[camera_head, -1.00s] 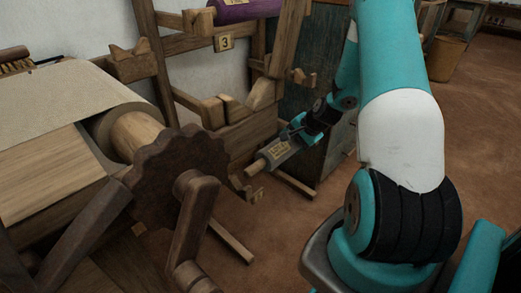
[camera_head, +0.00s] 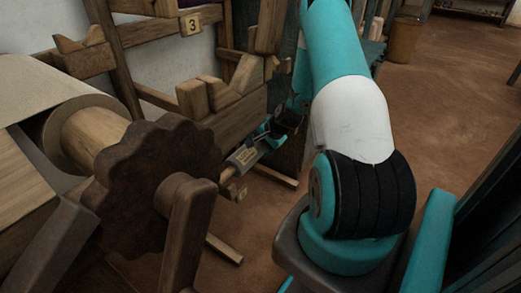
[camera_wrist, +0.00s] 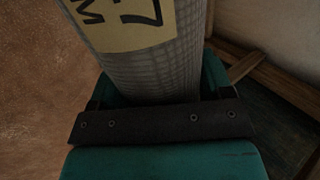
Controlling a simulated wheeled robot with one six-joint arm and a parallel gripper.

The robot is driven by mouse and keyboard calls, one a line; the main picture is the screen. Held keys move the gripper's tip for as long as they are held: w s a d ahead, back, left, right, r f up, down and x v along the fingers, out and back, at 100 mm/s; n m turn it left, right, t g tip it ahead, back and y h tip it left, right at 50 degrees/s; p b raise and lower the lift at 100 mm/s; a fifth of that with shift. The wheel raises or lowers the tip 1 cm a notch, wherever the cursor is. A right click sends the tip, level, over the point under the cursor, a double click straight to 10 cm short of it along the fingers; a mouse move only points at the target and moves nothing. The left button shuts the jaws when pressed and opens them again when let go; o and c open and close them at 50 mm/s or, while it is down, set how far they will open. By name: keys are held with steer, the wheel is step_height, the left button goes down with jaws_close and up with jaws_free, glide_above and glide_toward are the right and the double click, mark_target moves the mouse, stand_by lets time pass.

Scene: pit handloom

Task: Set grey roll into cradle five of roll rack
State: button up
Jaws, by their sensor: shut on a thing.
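The grey roll (camera_head: 244,155) is held in my gripper (camera_head: 268,138), low in front of the wooden roll rack (camera_head: 232,122). In the wrist view the grey roll (camera_wrist: 150,65) is large, has a woven surface and carries a yellowish label with dark marks, cut off by the frame. My gripper (camera_wrist: 155,110) is shut around it. A cradle with a label 3 (camera_head: 191,25) shows higher on the rack. A small tag (camera_head: 238,193) shows below the roll, its number too small to read. I cannot tell which cradle is number five.
A toothed wooden wheel (camera_head: 160,185) and the loom's beam (camera_head: 95,135) with cloth stand close on the left. A dark cabinet stands behind my arm. The brown floor (camera_head: 440,110) is open to the right, with a bin (camera_head: 404,40) farther back.

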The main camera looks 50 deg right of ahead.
steer(key=shift+f, duration=0.65)
steer(key=shift+f, duration=0.1)
steer(key=o, duration=1.3)
steer(key=shift+o, duration=0.2)
steer(key=p+v, duration=0.4)
steer(key=v, duration=0.8)
